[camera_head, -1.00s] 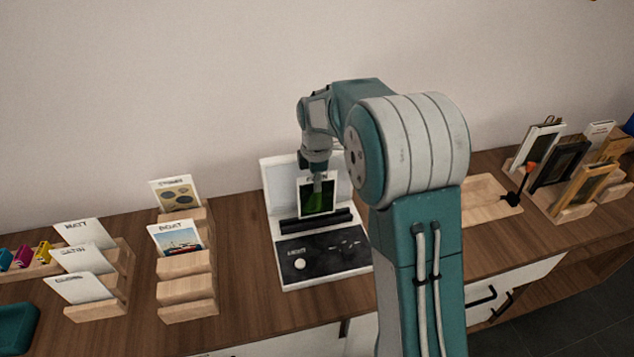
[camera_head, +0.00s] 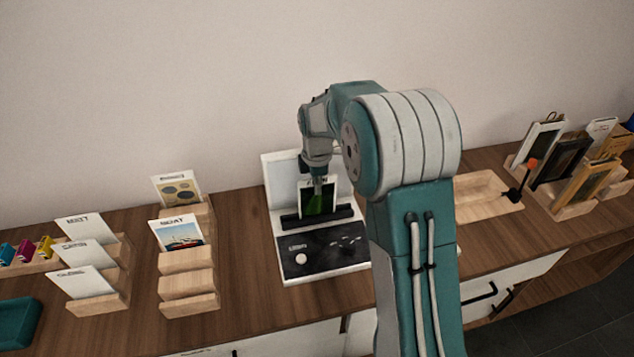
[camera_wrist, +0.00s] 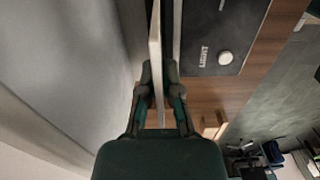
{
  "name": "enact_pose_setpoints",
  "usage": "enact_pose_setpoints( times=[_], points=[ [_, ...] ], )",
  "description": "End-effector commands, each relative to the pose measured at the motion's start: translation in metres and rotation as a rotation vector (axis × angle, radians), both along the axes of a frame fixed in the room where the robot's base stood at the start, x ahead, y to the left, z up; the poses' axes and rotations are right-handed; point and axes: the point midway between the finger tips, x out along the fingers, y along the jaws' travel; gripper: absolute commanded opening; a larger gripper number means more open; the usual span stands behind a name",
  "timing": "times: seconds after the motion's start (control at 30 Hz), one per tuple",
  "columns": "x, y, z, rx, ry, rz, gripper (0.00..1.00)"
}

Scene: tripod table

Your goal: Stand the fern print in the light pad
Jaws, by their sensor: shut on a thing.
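The fern print (camera_head: 319,201), a white-bordered card with a dark green picture, is upright at the black slotted bar of the light pad (camera_head: 283,255). Its lower edge is at the bar; I cannot tell how deep it sits in the slot. My gripper (camera_head: 318,183) is above it, shut on its top edge. In the wrist view my gripper (camera_wrist: 160,86) has its fingers pinched on the thin edge of the print (camera_wrist: 154,45). The light pad (camera_wrist: 215,35) shows to the right there, with a white knob and the word LIGHT. My arm hides the pad's right side.
Wooden stepped racks hold a boat print (camera_head: 178,234), a print with round shapes (camera_head: 177,190) and several name cards (camera_head: 86,229) at left. A wooden tray (camera_head: 481,199) and a rack of framed pieces (camera_head: 575,190) stand right. Bare counter (camera_head: 245,303) lies between.

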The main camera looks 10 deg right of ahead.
Motion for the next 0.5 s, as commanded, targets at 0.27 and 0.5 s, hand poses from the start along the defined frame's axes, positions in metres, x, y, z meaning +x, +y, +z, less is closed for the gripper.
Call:
enact_pose_setpoints(
  times=[0.27, 0.5],
  points=[
    [0.0000, 0.0003, -0.0038, 0.000, 0.001, 0.000, 0.00],
    [0.0001, 0.0003, -0.0036, 0.000, 0.001, 0.000, 0.49]
  ],
)
